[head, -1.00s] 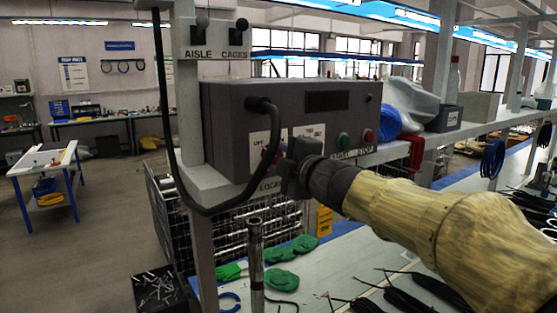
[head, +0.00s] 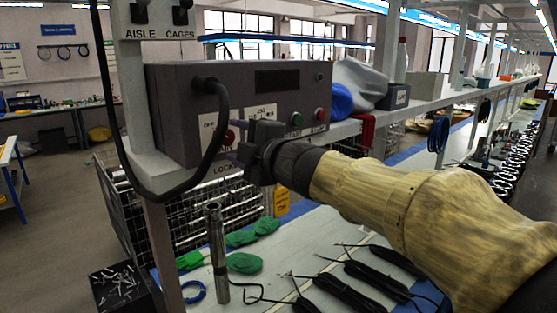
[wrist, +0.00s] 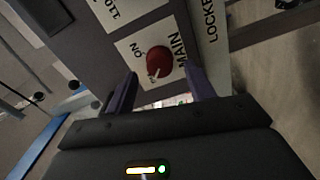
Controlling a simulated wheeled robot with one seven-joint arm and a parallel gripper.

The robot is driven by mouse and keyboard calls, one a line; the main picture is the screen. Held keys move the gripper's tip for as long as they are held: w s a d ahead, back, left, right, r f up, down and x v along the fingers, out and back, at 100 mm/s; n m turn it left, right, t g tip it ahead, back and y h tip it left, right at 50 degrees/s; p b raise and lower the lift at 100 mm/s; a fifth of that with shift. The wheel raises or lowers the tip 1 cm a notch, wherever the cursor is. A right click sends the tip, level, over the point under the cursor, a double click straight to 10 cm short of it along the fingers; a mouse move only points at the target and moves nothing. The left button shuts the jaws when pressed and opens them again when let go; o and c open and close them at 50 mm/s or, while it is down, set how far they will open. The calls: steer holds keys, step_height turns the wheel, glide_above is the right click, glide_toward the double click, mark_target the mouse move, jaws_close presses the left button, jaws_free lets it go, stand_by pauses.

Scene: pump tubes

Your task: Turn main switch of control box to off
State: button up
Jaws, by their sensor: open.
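The grey control box (head: 165,110) stands on a shelf in the head view. Its red main switch (head: 229,136) is a round knob on a white label plate with OFF at its left. The knob also shows in the wrist view (wrist: 159,62), on a plate lettered MAIN and ON, with a pale mark on its lower left side. My gripper (head: 238,148) is at the box's front, close to the knob. In the wrist view my gripper (wrist: 162,84) is open, its two purple fingers on either side of the knob's lower side. Contact cannot be told.
A thick black cable (head: 222,120) loops from the box front, left of my gripper. Green (head: 296,119) and red (head: 321,115) buttons sit at the right. A metal tube (head: 217,250) stands upright below. Black cable bundles (head: 345,293) lie on the bench.

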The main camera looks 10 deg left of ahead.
steer(key=b+v, duration=0.1)
steer(key=v, duration=1.3)
steer(key=shift+d, duration=0.15)
steer(key=w+d+f+m+h, duration=0.3)
steer(key=d+f+m+h, duration=0.4)
steer(key=f, duration=0.4)
steer(key=w+d+f+m+h, duration=0.3)
steer(key=d+f+m+h, duration=0.1)
steer(key=d+f+m, duration=0.6)
steer(key=s+d+f+m+g+h, duration=0.1)
steer(key=s+f+m+g, duration=0.3)
steer(key=s+f, duration=0.3)
steer(key=s+d+f+m+g+h, duration=0.1)
steer(key=s+f+m+g, duration=0.3)
steer(key=s+f, duration=0.4)
step_height(320, 180, down, 6)
steer(key=shift+s+d+r+m+g+h, duration=0.15)
steer(key=shift+d+m+g+h, duration=0.2)
steer(key=shift+d+g, duration=0.3)
steer(key=shift+c, duration=0.4)
